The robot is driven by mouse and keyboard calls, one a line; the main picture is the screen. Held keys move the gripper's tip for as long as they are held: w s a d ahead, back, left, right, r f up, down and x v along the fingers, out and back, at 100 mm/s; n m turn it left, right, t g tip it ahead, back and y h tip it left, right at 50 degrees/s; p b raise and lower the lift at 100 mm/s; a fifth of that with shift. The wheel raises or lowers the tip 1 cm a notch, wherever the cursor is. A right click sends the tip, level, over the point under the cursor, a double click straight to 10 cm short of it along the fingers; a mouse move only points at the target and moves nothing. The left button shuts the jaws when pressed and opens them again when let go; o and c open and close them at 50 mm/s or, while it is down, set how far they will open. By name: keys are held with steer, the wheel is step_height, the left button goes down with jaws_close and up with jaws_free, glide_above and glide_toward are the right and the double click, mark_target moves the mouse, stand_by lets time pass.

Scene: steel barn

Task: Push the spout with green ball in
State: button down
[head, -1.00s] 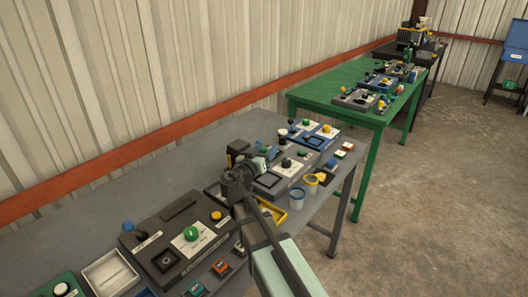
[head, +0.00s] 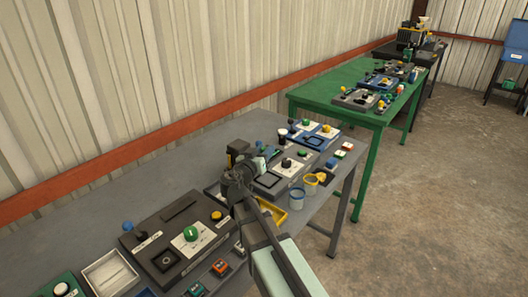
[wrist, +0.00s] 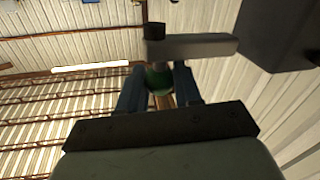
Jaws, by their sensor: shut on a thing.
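In the wrist view, the green ball (wrist: 158,79) sits between the two dark blue fingers of my gripper (wrist: 160,72), which is shut on it. The spout (wrist: 200,46) is a grey bar just beyond the ball, with a black knob at its left end. Its right end meets a dark box-shaped body (wrist: 285,30). In the head view, my gripper (head: 262,163) is beside a dark upright device (head: 238,151) on the grey table. The ball and spout are mostly hidden there by my gripper and wrist.
A dark panel (head: 178,205) with a green knob lies left of my arm on the grey table (head: 120,180). A yellow tray (head: 274,212), cups (head: 297,197) and further panels are close on the right. The table's back left is clear. A green table (head: 345,85) stands beyond.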

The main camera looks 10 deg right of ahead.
steer(key=shift+w+a, duration=1.25)
steer(key=c, duration=0.8)
jaws_free()
steer(key=shift+s, duration=0.1)
steer(key=v, duration=1.3)
steer(key=shift+s+a, duration=0.25)
steer(key=shift+s, duration=0.05)
